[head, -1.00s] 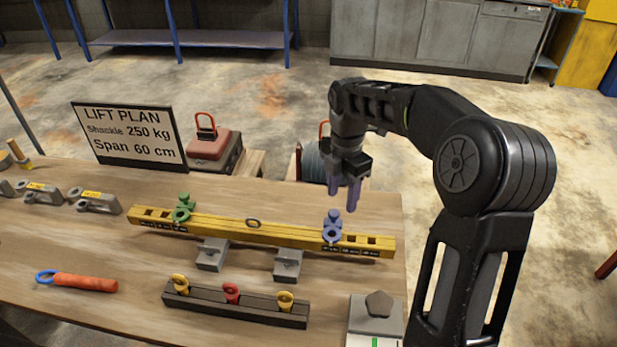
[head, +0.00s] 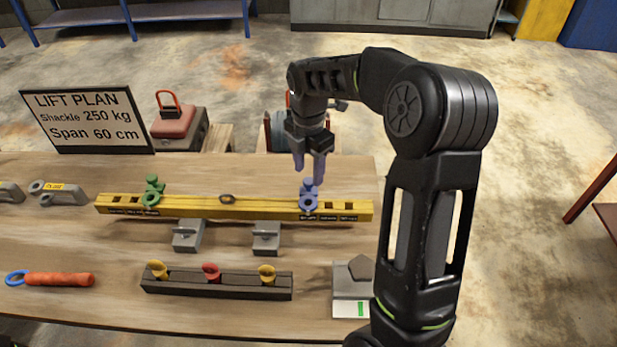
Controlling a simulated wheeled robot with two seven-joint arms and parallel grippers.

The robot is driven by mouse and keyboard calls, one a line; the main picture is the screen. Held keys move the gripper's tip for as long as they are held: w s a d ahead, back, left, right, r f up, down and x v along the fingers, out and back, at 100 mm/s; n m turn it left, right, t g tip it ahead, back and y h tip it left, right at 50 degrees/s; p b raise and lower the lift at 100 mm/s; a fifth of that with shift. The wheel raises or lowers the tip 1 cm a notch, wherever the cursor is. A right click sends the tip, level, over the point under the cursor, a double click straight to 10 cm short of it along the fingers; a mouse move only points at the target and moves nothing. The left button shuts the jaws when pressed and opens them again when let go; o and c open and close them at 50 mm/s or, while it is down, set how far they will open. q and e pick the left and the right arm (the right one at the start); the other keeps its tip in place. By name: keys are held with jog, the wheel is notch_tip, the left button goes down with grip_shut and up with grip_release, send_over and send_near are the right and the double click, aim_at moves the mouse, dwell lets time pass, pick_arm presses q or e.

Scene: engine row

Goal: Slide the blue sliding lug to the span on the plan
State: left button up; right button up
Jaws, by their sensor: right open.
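The blue sliding lug (head: 309,197) sits on the right part of the yellow beam (head: 260,207), among marked positions whose labels are too small to read. A green lug (head: 152,191) sits on the beam's left part. The lift plan sign (head: 88,120) reads "Shackle 250 kg" and "Span 60 cm". My right gripper (head: 311,178) is open, pointing down just above the blue lug, its fingertips close to the lug's top. Whether they touch it I cannot tell. My left gripper is not in view.
Two grey blocks (head: 187,236) support the beam. A dark rack (head: 215,284) with yellow and red eyebolts stands in front. Grey shackles (head: 62,193) lie at left, an orange-handled tool (head: 58,279) at front left. A scale-like box (head: 350,283) stands front right.

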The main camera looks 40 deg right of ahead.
aim_at(308, 194)
notch_tip(308, 194, down, 3)
jog(key=shift+r+b, duration=0.1)
jog(key=shift+b, duration=0.75)
jog(key=shift+r, duration=0.1)
grip_shut()
dwell(0.6)
